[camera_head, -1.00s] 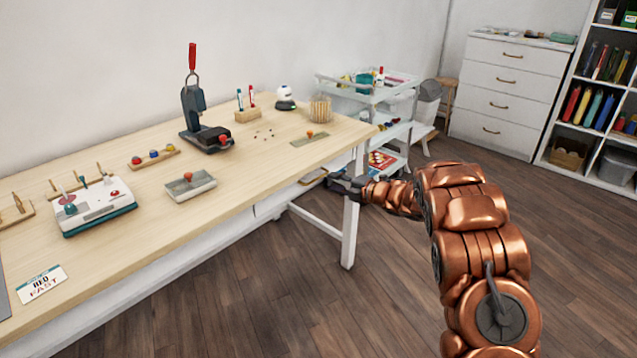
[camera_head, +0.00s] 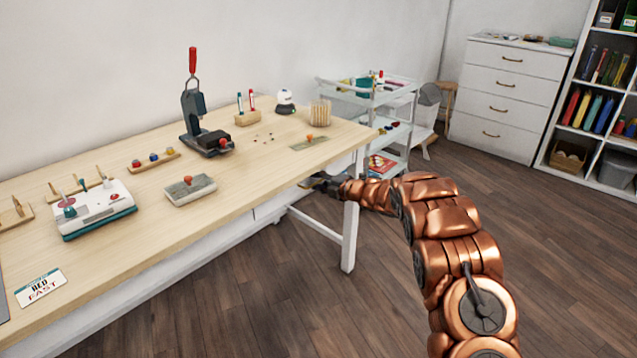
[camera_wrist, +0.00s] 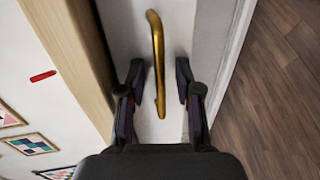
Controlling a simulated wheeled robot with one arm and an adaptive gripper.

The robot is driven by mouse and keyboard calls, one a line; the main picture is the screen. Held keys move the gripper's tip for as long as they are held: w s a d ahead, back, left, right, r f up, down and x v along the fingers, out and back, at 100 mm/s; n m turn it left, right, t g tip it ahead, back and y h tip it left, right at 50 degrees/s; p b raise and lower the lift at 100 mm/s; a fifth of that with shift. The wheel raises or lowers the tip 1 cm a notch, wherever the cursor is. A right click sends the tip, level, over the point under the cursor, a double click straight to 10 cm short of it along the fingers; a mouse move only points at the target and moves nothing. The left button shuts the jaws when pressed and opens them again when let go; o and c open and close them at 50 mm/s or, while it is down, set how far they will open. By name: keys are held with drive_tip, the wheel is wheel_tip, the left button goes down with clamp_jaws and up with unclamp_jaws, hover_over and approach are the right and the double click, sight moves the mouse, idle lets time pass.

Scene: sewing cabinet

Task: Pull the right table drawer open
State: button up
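The white front of the right table drawer (camera_wrist: 126,30) fills the middle of the wrist view, with a brass bar handle (camera_wrist: 157,50) on it. My gripper (camera_wrist: 160,78) is open, with one dark finger on each side of the handle's lower part. Gaps show between the handle and both fingers. In the head view my gripper (camera_head: 318,182) is at the right end of the wooden table (camera_head: 235,165), just below the tabletop edge.
A white table leg (camera_head: 349,240) stands below my gripper. A white cart (camera_head: 395,135) with items on its shelves is behind the table's right end. A white chest of drawers (camera_head: 500,90) stands against the back wall. The wooden floor (camera_head: 480,190) at the right is clear.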

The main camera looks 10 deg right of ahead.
clamp_jaws()
drive_tip(key=shift+s+d, duration=0.1)
drive_tip(key=shift+s, duration=0.05)
idle(0.5)
